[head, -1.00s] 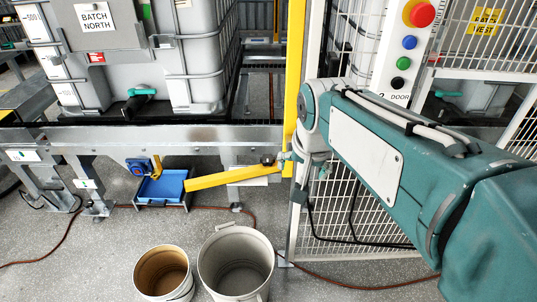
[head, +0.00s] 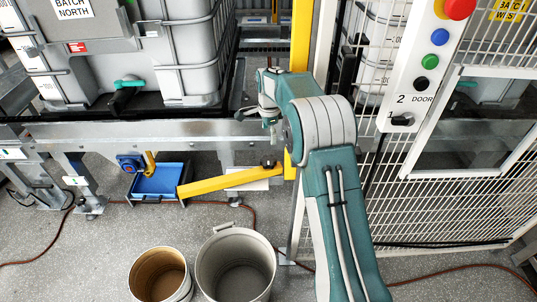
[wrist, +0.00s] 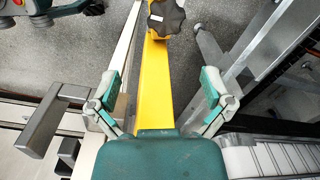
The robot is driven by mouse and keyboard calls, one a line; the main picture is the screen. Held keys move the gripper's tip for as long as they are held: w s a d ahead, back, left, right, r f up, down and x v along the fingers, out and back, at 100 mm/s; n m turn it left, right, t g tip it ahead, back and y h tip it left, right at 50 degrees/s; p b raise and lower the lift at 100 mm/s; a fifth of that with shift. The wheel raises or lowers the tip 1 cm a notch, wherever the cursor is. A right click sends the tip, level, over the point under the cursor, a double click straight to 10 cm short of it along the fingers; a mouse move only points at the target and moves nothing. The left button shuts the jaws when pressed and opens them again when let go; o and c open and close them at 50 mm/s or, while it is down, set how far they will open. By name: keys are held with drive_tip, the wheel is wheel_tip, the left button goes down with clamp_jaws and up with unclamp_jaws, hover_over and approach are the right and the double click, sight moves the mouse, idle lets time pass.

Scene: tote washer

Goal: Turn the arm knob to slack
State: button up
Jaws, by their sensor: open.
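The arm knob is a black lobed knob (head: 268,162) on top of the yellow arm (head: 225,181), near the yellow post.
The yellow post (head: 300,45) and white mesh fence stand beside my arm. A control panel (head: 428,60) with coloured buttons and a door switch is at right. A caged tank (head: 175,45) with a teal-handled valve sits behind the rail (head: 180,133). A blue tray (head: 158,183) and two buckets (head: 236,270) are below.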

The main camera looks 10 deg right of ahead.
sight(269, 159)
drive_tip(key=shift+m, duration=0.3)
drive_tip(key=f, duration=0.4)
drive_tip(key=w+f, duration=0.1)
drive_tip(key=f, duration=0.8)
drive_tip(key=shift+w+d, duration=0.1)
drive_tip(key=shift+w, duration=0.05)
drive_tip(key=shift+r, duration=0.1)
drive_tip(key=c, duration=1)
